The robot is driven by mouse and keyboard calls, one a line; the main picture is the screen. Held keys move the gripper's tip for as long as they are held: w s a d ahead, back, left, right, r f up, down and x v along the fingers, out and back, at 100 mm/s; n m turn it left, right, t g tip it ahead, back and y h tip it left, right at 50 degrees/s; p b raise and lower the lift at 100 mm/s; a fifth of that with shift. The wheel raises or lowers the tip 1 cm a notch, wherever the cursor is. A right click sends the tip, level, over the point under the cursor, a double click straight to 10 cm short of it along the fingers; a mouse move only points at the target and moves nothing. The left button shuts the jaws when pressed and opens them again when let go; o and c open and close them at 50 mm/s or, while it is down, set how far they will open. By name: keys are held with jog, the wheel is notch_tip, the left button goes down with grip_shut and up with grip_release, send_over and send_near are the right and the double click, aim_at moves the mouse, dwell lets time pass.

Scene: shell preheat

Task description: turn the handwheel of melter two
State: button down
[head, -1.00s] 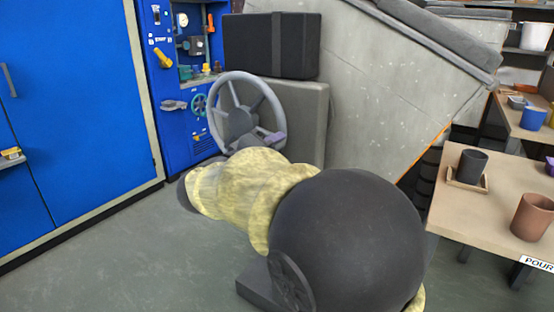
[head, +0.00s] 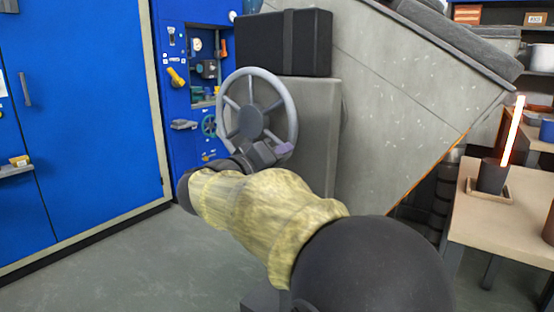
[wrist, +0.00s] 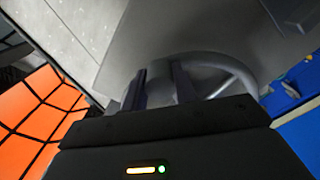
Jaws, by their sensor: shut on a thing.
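A large grey spoked handwheel (head: 292,108) stands in front of a grey block-shaped housing, centre left in the head view. My gripper (head: 281,150) is at the lower right of its rim, with my yellow-sleeved arm reaching up from below. In the wrist view my gripper (wrist: 160,88) has its two dark fingers on either side of the rim, shut on it. The handwheel (wrist: 212,68) curves away to the right there, with a spoke showing. My wrist hides part of the lower rim in the head view.
A blue panel (head: 172,105) with small valves and a small teal wheel (head: 209,125) stands left of the handwheel. A dark case (head: 262,42) sits on the housing (head: 320,125). At right, a bench (head: 470,225) holds a dark cup (head: 490,176) with a glowing rod (head: 512,130).

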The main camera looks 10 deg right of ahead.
jog(key=shift+a+f, duration=0.15)
jog(key=shift+f, duration=0.05)
jog(key=c, duration=1.1)
grip_release()
jog(key=shift+s+r, duration=0.15)
jog(key=p+v, duration=0.5)
jog(key=v, duration=1.2)
jog(key=shift+s+a+r+p, duration=0.1)
jog(key=shift+p, duration=0.2)
